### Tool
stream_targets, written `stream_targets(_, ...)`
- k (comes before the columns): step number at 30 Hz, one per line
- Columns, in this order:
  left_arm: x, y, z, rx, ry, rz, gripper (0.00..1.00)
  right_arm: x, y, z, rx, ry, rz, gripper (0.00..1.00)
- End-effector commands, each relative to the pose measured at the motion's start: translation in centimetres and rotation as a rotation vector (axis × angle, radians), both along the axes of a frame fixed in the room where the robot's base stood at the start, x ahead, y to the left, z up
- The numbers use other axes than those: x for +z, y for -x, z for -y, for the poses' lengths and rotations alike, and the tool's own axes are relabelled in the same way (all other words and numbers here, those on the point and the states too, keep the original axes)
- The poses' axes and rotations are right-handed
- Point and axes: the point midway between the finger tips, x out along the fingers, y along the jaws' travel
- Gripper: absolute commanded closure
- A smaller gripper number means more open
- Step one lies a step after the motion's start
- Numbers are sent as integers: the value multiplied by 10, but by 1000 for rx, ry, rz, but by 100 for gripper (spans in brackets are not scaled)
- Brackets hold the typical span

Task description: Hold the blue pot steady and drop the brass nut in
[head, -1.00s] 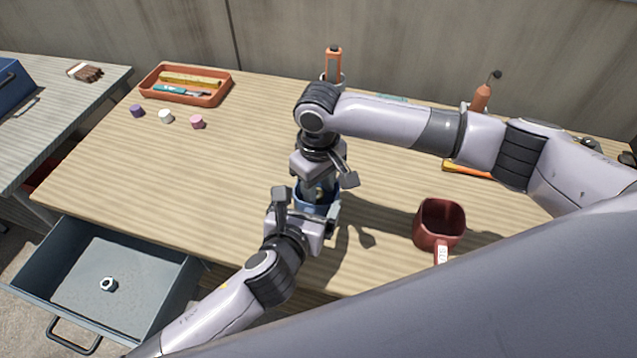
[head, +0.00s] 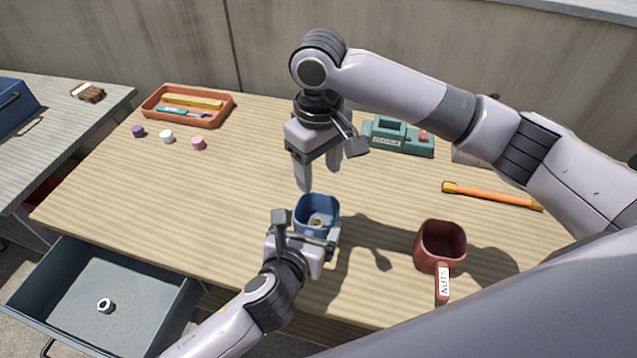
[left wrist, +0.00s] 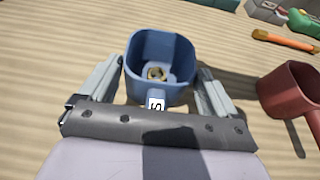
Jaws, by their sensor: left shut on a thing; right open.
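The blue pot (head: 304,213) stands upright on the table, and it also shows in the left wrist view (left wrist: 143,84). My left gripper (head: 303,238) is shut on the pot's near side, at its handle, which my gripper partly hides. In the left wrist view its fingers flank the handle (left wrist: 156,102). The brass nut (left wrist: 157,74) lies on the pot's floor; it also shows in the head view (head: 317,221). My right gripper (head: 319,180) is open and empty above and behind the pot, clear of it.
A red pot (head: 441,243) labelled NUTS stands to the right. An orange rod (head: 492,196) and a teal device (head: 398,139) lie behind it. An orange tray (head: 187,108) and small caps sit at the back left. An open drawer (head: 60,262) holds a pale nut (head: 104,305).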

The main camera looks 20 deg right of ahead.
Motion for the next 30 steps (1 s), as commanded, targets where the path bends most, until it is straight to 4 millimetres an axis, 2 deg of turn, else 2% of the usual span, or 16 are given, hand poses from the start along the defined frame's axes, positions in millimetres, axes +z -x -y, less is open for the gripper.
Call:
stream_targets(4,1,0,0,-1,1,1,28,8,0,0,0,0,1,41)
stream_targets(14,1,0,1,-1,2,2,28,8,0,0,-1,0,1,41)
stream_targets(15,1,0,1,-1,2,2,6,8,0,0,-1,0,1,41)
stream_targets(16,1,0,1,-1,2,2,0,8,0,0,-1,0,1,41)
stream_targets(26,1,0,0,-1,1,1,0,8,0,0,-1,0,0,41)
stream_targets(30,8,7,-5,-1,0,0,0,22,0,0,-1,0,1,41)
